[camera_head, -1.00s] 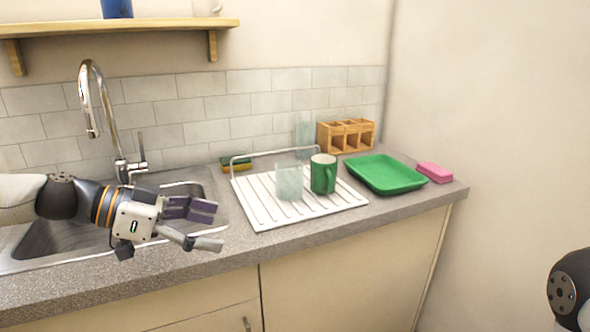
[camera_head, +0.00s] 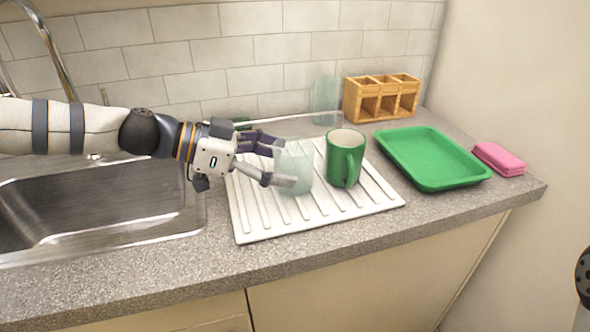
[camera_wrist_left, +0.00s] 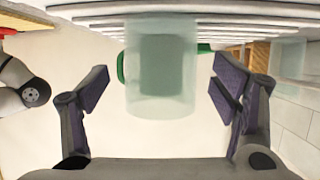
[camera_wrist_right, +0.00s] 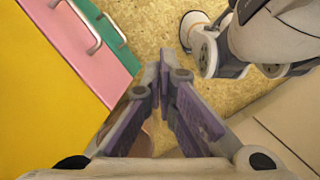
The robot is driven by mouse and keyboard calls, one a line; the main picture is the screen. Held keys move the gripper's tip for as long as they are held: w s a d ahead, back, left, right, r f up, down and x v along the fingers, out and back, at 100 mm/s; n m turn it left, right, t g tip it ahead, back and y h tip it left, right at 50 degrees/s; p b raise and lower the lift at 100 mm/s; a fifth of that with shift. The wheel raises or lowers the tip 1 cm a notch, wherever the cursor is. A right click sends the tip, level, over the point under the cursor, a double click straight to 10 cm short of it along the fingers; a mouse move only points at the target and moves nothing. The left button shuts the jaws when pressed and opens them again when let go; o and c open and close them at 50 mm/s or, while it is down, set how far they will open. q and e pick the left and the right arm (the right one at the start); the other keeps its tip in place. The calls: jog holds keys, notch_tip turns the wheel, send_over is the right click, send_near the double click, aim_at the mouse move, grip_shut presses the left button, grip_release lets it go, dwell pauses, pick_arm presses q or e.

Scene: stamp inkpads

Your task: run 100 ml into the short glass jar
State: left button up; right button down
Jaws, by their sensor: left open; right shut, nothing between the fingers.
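The short glass jar (camera_head: 296,170), clear and pale green, stands upright on the white drying rack (camera_head: 245,225), left of a green mug (camera_head: 346,158). My left gripper (camera_head: 281,164) is open around the jar's side, one finger behind it and one in front. In the left wrist view the jar (camera_wrist_left: 162,90) sits between the spread fingers (camera_wrist_left: 161,78), with gaps visible on both sides. My right gripper (camera_wrist_right: 165,85) is shut and empty, seen only in its own wrist view. The tap (camera_head: 50,50) is partly cut off at the upper left.
The sink basin (camera_head: 100,205) lies left of the rack. A taller glass (camera_head: 325,98) stands behind the rack, beside a wooden compartment box (camera_head: 382,98). A green tray (camera_head: 432,160) and a pink sponge (camera_head: 499,159) lie to the right. The front counter strip is clear.

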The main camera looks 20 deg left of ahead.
pick_arm(q)
jog(key=x, duration=0.3)
jog(key=shift+s+a+f, duration=0.1)
jog(key=shift+f, duration=0.1)
jog(key=shift+r, duration=0.15)
jog(key=shift+c, duration=0.5)
pick_arm(e)
jog(key=shift+s+f, duration=0.2)
jog(key=shift+f, duration=0.05)
